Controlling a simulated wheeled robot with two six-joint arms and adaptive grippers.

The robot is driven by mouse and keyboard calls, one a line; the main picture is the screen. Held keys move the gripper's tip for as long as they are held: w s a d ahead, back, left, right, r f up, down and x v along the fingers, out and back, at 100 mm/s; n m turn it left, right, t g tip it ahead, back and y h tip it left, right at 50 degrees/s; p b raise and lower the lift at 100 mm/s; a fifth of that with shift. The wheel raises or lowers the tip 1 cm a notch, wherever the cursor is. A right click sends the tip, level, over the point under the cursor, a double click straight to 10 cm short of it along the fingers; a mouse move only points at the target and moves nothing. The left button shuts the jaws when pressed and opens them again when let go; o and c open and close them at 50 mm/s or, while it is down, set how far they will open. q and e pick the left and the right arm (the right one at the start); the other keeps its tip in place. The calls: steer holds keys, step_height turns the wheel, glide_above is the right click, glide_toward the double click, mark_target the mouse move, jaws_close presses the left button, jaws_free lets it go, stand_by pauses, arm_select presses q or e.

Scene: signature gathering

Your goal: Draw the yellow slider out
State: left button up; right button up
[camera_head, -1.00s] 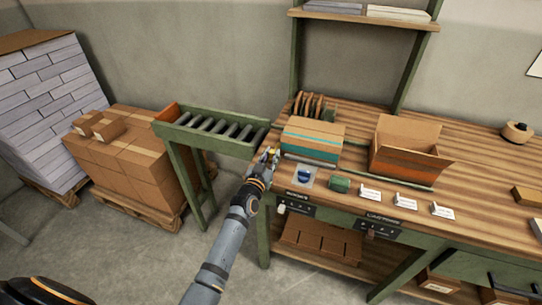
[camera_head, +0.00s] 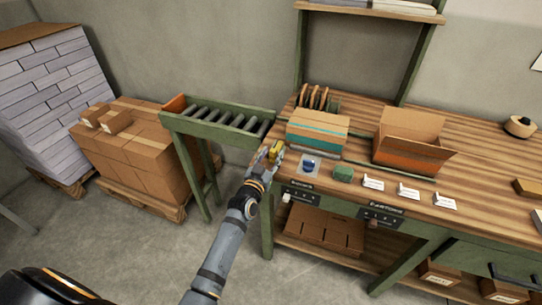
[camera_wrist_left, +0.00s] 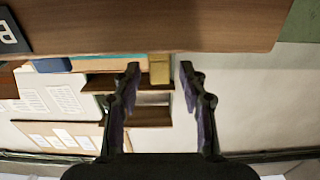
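The yellow slider (camera_head: 277,148) is a small yellow block at the left end of the workbench, by the roller conveyor. In the left wrist view it (camera_wrist_left: 159,69) shows between and beyond the fingertips, just past a brown wooden edge. My left gripper (camera_head: 271,157) is at the slider in the head view. In the wrist view its fingers (camera_wrist_left: 158,72) stand apart, with visible gaps on both sides of the yellow block. Contact cannot be made out. My right gripper is not in view.
The wooden workbench (camera_head: 480,165) carries a teal-striped box (camera_head: 317,130), an open carton (camera_head: 408,140), a green block (camera_head: 343,174) and white cards (camera_head: 409,191). The roller conveyor (camera_head: 222,120) adjoins on the left. Stacked cartons (camera_head: 140,150) stand farther left. Floor between is clear.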

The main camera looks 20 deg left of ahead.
arm_select(q)
steer(key=s, duration=1.2)
steer(key=shift+a, duration=0.2)
steer(key=s+f+g, duration=0.3)
steer(key=s+f, duration=0.1)
steer(key=f, duration=0.8)
steer(key=s+a+f+g, duration=0.1)
steer(key=s+f+g, duration=0.25)
steer(key=f, duration=0.75)
steer(key=s+f+g, duration=0.2)
steer(key=s+f, duration=0.2)
steer(key=f, duration=0.8)
steer(key=s+a+f+g, duration=0.2)
steer(key=s+f, duration=0.3)
steer(key=s, duration=0.5)
steer(key=s+a+f+g+y, duration=0.1)
steer(key=s+a+f+g, duration=0.1)
steer(key=s+f, duration=0.4)
steer(key=s+a+f+g, duration=0.3)
steer(key=s+f, duration=0.3)
steer(key=s, duration=0.7)
steer(key=shift+s+f+g, duration=0.2)
steer(key=shift+s+g, duration=0.15)
steer(key=shift+g, duration=0.3)
